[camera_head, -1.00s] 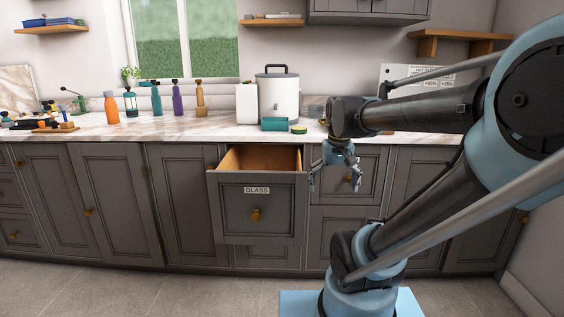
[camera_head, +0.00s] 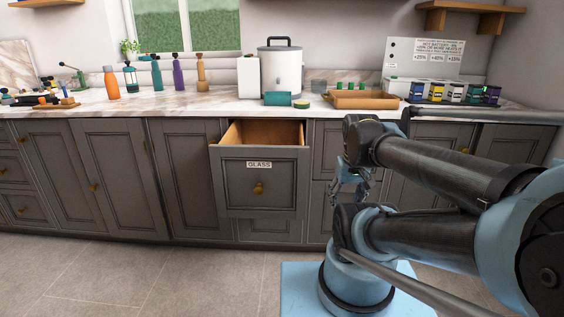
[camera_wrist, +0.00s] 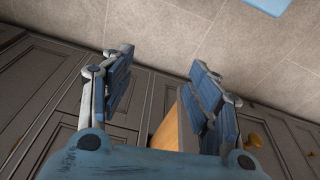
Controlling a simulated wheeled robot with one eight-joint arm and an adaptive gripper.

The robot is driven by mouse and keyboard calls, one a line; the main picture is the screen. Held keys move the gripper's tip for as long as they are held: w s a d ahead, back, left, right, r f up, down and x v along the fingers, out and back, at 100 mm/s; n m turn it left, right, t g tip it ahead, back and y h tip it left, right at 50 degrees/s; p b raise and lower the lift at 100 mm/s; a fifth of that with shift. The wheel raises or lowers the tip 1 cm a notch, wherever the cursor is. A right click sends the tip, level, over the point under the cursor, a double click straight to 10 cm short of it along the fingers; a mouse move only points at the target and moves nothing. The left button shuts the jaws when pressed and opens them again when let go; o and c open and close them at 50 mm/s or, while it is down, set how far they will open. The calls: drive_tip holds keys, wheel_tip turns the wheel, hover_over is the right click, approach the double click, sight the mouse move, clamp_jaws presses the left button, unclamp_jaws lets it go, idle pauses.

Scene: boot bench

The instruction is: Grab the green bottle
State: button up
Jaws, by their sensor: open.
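A teal-green bottle (camera_head: 157,74) with a dark cap stands upright on the counter, left of centre, between a small lantern and a purple bottle. It is not in the wrist view. My gripper (camera_head: 351,190) hangs in front of the cabinets, below counter level and right of the open drawer, far from the bottle. In the wrist view my gripper (camera_wrist: 160,62) is open, with nothing between its fingers.
A drawer labelled GLASS (camera_head: 259,182) stands pulled out to the left of my gripper. Orange (camera_head: 111,83), purple (camera_head: 178,73) and tan (camera_head: 201,73) bottles stand near the teal-green one. A white canister (camera_head: 280,70) and wooden tray (camera_head: 362,100) stand farther right. The floor in front is clear.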

drive_tip(key=w+a+r+n+g, duration=0.1)
drive_tip(key=w+a+r+n, duration=0.35)
drive_tip(key=w, duration=0.35)
drive_tip(key=w+a+r+n, duration=0.4)
drive_tip(key=w+r, duration=0.2)
drive_tip(key=w, duration=0.2)
drive_tip(key=w+a+r+n+g, duration=0.1)
drive_tip(key=w+a+r+n, duration=0.35)
drive_tip(key=w, duration=0.25)
drive_tip(key=w+a+n, duration=0.3)
drive_tip(key=w+a, duration=0.4)
drive_tip(key=w, duration=0.1)
drive_tip(key=f, duration=1.1)
drive_tip(key=shift+s+f, duration=0.25)
drive_tip(key=shift+s, duration=0.05)
drive_tip(key=shift+a+f, duration=0.2)
drive_tip(key=shift+f, duration=2.4)
clamp_jaws()
